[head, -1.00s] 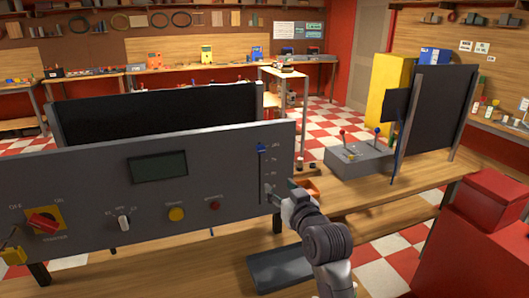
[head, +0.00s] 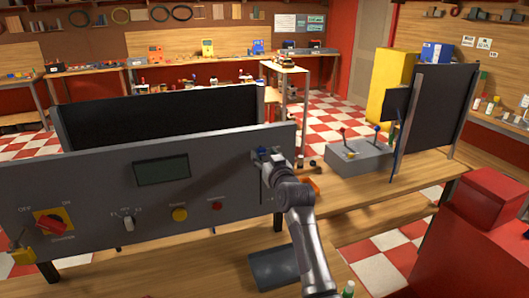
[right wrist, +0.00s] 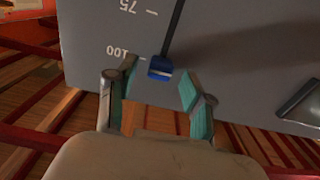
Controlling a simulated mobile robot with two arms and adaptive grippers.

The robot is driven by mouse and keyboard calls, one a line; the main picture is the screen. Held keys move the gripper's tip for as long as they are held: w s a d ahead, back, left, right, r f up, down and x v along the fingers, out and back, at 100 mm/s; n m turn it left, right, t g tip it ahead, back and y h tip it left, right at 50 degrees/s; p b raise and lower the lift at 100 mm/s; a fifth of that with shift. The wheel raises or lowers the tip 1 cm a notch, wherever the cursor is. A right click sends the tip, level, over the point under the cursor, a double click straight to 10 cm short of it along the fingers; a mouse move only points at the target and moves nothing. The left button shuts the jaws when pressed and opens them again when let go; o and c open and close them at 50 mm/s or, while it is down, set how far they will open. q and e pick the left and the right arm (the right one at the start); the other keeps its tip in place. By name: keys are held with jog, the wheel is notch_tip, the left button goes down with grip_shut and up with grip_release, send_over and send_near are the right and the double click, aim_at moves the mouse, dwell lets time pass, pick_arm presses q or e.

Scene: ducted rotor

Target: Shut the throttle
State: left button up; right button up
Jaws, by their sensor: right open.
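The throttle is a slider with a blue knob (right wrist: 160,68) in a dark vertical slot on the grey control panel (head: 90,180). In the right wrist view, which looks turned over, the knob sits at the slot's end by the 100 mark. In the head view the knob (head: 263,153) is partly covered by my right gripper (head: 268,158) at the panel's upper right. In the right wrist view my right gripper (right wrist: 153,88) is open, with the knob between and slightly beyond its fingertips. I see no clear contact. My left gripper is not in view.
The panel also carries a display (head: 161,170), a red switch (head: 51,223), a small selector knob (head: 128,223), a yellow button (head: 180,214) and a red button (head: 217,206). A grey lever box (head: 358,158) stands to the right. A red case (head: 490,205) is nearer.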

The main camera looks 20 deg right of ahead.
aim_at(261, 202)
jog(key=shift+w, duration=0.3)
grip_shut()
jog(key=shift+f, duration=0.1)
notch_tip(261, 202, down, 20)
jog(key=b, duration=1.2)
jog(key=shift+s+f, duration=0.1)
jog(key=shift+f, duration=0.1)
